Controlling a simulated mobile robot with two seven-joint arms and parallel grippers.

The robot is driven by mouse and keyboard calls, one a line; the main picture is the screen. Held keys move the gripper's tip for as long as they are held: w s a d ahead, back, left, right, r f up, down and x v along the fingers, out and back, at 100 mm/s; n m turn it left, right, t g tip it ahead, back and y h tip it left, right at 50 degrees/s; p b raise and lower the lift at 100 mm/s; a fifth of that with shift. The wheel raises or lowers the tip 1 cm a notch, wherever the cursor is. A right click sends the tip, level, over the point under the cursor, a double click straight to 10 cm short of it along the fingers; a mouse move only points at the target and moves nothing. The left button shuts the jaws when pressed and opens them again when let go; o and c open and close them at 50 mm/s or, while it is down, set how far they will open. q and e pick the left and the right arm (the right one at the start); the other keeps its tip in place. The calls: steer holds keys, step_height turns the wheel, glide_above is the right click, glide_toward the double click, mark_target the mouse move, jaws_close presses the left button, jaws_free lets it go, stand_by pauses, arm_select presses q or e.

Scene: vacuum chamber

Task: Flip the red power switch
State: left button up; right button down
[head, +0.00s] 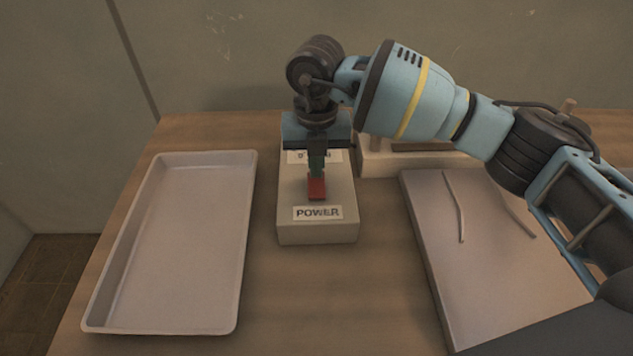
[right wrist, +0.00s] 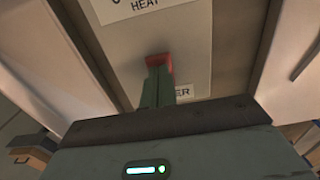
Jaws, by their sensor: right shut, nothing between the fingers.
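The red power switch (head: 316,188) sits on a pale box (head: 318,234) with a "POWER" label in front of it. My right gripper (head: 317,172) is above the box, pointing down, with its fingers shut and empty. In the head view the fingertips are right at the far side of the switch. In the right wrist view the green fingers (right wrist: 157,88) overlap the red switch (right wrist: 160,62) and hide part of it. Whether they touch it I cannot tell. A second label on the box is partly hidden behind the gripper. My left gripper is not in view.
An empty grey tray (head: 242,240) lies left of the box on the wooden table. A grey board (head: 495,270) with two thin rods lies to the right under my right arm. A pale block (head: 385,163) stands behind the board. A wall is at the back.

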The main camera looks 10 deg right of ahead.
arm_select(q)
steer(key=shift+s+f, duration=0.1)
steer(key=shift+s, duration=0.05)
arm_select(e)
steer(key=shift+f, duration=0.3)
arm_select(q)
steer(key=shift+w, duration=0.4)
arm_select(e)
steer(key=shift+f, duration=0.25)
steer(key=shift+r+p, duration=1.15)
steer(key=shift+r, duration=1.1)
steer(key=shift+r+p, duration=0.55)
steer(key=shift+r, duration=0.8)
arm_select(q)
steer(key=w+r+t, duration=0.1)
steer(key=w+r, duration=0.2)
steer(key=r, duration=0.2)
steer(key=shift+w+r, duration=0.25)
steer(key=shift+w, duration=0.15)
arm_select(e)
steer(key=shift+f, duration=0.1)
